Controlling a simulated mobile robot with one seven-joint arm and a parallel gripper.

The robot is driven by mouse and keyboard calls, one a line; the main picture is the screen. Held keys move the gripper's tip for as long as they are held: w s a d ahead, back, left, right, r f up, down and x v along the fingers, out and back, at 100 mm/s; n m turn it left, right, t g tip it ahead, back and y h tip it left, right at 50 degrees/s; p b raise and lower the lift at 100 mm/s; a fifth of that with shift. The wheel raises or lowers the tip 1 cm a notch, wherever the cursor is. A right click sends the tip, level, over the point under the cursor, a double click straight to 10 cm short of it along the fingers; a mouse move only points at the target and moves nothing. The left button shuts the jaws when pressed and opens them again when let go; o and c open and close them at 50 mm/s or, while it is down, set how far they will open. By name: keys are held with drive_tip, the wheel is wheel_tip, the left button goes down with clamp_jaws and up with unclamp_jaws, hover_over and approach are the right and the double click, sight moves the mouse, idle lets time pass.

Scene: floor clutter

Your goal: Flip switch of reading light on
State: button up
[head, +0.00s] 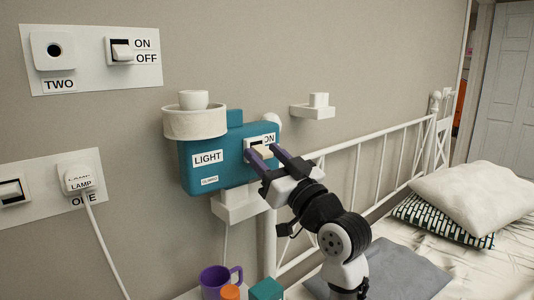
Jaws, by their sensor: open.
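The reading light is a teal box (200,178) on the wall, labelled LIGHT, with a pale round shade (194,124) at its upper left. Its switch (260,151) sits on a white plate at the box's right side, with ON readable at the plate's top right. My gripper (260,156) is at this switch, with its two dark fingers apart on either side of the rocker's lower part. I cannot tell whether the fingers touch it. The fingers and wrist hide the lower part of the plate.
Another ON/OFF switch (122,50) is on the upper-left wall panel. A purple mug (216,282) stands below the box. A white bed rail (345,146) and pillows (475,197) are at right.

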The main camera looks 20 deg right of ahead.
drive_tip(key=shift+w, duration=0.1)
drive_tip(key=c, duration=1)
drive_tip(key=r+g+p, duration=0.1)
drive_tip(key=p, duration=0.1)
drive_tip(key=shift+r+p, duration=0.2)
drive_tip(key=shift+p, duration=0.15)
drive_tip(key=shift+r+g+h+p, duration=0.2)
drive_tip(key=shift+g+h+p, duration=0.1)
drive_tip(key=shift+g+p, duration=0.35)
drive_tip(key=shift+r+g+h+p, duration=0.15)
drive_tip(key=shift+g+h+p, duration=0.15)
drive_tip(key=shift+g+p, duration=0.85)
drive_tip(key=shift+p, duration=0.6)
drive_tip(key=shift+f, duration=0.2)
drive_tip(key=o, duration=1)
